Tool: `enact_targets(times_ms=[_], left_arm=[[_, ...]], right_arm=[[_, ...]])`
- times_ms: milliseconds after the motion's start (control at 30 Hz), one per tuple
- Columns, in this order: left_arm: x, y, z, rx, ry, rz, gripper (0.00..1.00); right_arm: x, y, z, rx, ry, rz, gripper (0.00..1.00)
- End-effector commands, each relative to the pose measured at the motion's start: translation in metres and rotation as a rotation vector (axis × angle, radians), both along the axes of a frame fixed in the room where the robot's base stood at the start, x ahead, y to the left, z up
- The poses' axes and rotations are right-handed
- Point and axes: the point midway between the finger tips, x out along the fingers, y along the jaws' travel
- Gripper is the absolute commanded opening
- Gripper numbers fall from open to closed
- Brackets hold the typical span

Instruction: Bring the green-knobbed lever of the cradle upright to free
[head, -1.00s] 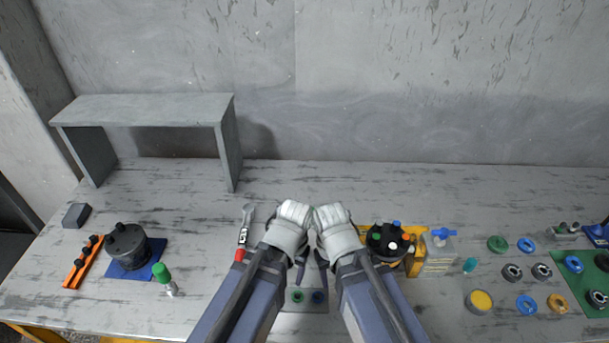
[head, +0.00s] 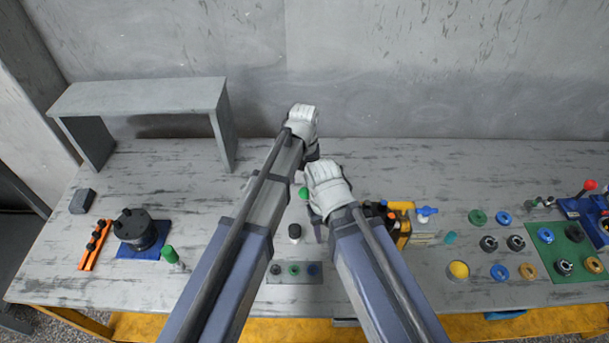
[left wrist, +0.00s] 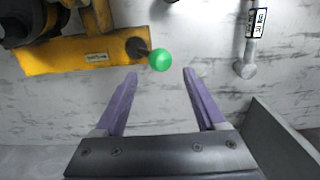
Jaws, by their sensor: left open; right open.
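The green knob (head: 303,193) of the lever shows between my two arms. In the left wrist view the knob (left wrist: 160,59) sits on a short dark stem at the end of the yellow cradle (left wrist: 85,56), and appears to lean outward past its edge. The cradle (head: 404,232) is mostly hidden by my right arm in the head view. My left gripper (left wrist: 160,82) is open and empty, with the knob just beyond its fingertips, roughly midway between them. In the head view my left gripper (head: 312,155) is beyond the knob. My right gripper (head: 316,226) is open beside it, fingers partly hidden.
A grey shelf (head: 140,98) stands at the back left; its panel is near my left gripper in the wrist view. Rings and a red-knobbed lever (head: 589,185) are at right.

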Motion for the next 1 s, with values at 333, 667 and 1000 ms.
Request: enact_targets(times_ms=[333, 667, 1000], left_arm=[[0.0, 0.0, -0.04, 0.0, 0.0, -0.001, 0.72], [0.0, 0.0, -0.075, 0.0, 0.0, -0.001, 0.72], [0.0, 0.0, -0.082, 0.0, 0.0, -0.001, 0.72]], right_arm=[[0.0, 0.0, -0.04, 0.0, 0.0, -0.001, 0.5], [0.0, 0.0, -0.075, 0.0, 0.0, -0.001, 0.5], [0.0, 0.0, -0.082, 0.0, 0.0, -0.001, 0.5]])
